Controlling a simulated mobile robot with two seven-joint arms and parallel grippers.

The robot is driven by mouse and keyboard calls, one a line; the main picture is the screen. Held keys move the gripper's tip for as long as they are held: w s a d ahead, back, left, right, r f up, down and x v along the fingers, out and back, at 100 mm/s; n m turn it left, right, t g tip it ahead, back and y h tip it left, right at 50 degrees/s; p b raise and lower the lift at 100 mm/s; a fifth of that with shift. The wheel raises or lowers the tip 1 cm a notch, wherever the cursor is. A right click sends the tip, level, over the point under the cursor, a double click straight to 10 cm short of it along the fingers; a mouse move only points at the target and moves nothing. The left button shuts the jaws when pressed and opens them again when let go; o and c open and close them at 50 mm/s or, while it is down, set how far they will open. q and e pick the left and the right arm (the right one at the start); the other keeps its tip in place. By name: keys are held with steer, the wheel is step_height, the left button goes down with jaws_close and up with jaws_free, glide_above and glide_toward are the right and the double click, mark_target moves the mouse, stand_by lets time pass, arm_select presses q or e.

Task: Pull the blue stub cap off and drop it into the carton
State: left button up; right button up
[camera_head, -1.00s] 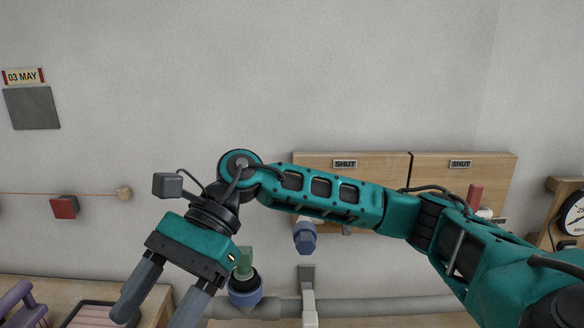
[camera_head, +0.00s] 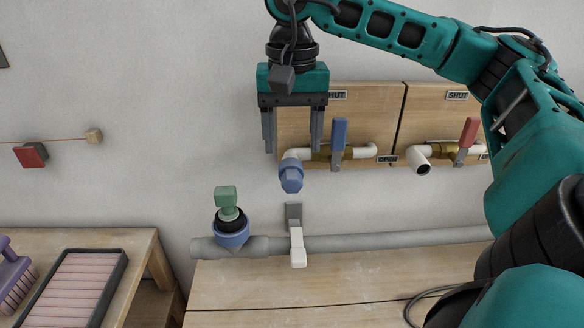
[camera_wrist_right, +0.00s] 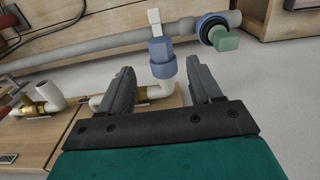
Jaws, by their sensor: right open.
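The blue stub cap (camera_head: 291,178) sits on the downturned end of a white pipe on the left wooden panel. It also shows in the right wrist view (camera_wrist_right: 162,60), between the fingertips. My right gripper (camera_head: 292,148) points down just above the cap in the head view, its fingers spread to either side of the cap's line. The jaws are open and empty; whether they touch the cap cannot be told. The carton is not in view. My left gripper is not in view.
A blue valve lever (camera_head: 338,135) stands right of the cap, and a red lever (camera_head: 468,132) farther right. Below runs a grey pipe (camera_head: 370,241) with a green-topped fitting (camera_head: 229,215) and a white lever (camera_head: 298,249). A crate (camera_head: 121,270) and purple brush (camera_head: 12,275) lie lower left.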

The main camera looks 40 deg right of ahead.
mark_target(292, 174)
step_height(292, 174, down, 8)
steer(key=shift+f, duration=0.2)
steer(key=shift+c, duration=0.4)
steer(key=shift+a, duration=0.1)
steer(key=c, duration=1.1)
